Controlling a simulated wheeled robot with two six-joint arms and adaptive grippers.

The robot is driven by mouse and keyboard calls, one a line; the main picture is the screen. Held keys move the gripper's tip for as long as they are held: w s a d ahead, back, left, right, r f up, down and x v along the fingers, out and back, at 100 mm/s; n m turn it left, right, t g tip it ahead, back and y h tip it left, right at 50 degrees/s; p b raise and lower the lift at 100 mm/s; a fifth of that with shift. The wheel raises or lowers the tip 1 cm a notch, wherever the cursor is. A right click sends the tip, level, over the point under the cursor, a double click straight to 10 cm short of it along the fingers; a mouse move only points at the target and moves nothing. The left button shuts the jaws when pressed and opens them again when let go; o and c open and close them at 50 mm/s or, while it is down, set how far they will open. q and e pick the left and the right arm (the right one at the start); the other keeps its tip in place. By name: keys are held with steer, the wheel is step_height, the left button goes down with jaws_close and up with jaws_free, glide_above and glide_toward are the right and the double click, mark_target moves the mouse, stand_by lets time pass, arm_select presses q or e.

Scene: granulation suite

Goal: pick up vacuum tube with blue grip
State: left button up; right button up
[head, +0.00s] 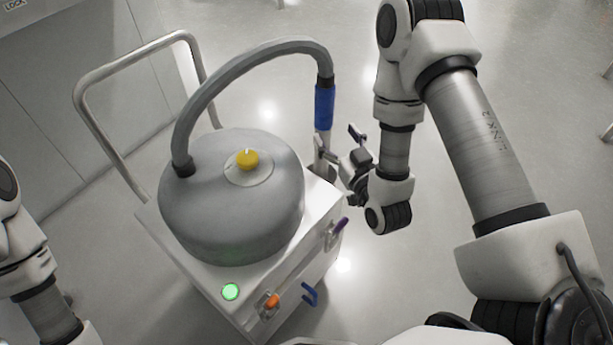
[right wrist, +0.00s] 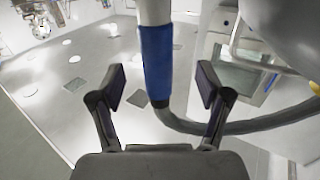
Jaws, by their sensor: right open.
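The vacuum tube is a grey hose (head: 245,62) that arches up from the top of a round grey vacuum drum (head: 230,215) and comes down at its right side. Its blue grip (head: 324,107) is near the hose's lower right end, with a pale tube below it. My right gripper (head: 340,146) is open and empty, just below and to the right of the blue grip. In the right wrist view the blue grip (right wrist: 157,65) appears between the two spread fingers, touching neither; its exact depth is hard to tell. My left gripper is out of view.
The vacuum's white base (head: 185,262) carries a yellow knob (head: 247,159) on the drum, a green light (head: 230,291), and orange, blue and purple fittings. A grey push handle (head: 95,125) stands at the left. The floor behind is clear.

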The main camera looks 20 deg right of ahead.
mark_target(328, 120)
steer(key=w, duration=0.5)
steer(key=w+b, duration=0.1)
steer(key=w, duration=0.1)
steer(key=shift+w+d+r, duration=0.2)
steer(key=shift+w+d, duration=0.1)
steer(key=c, duration=1.2)
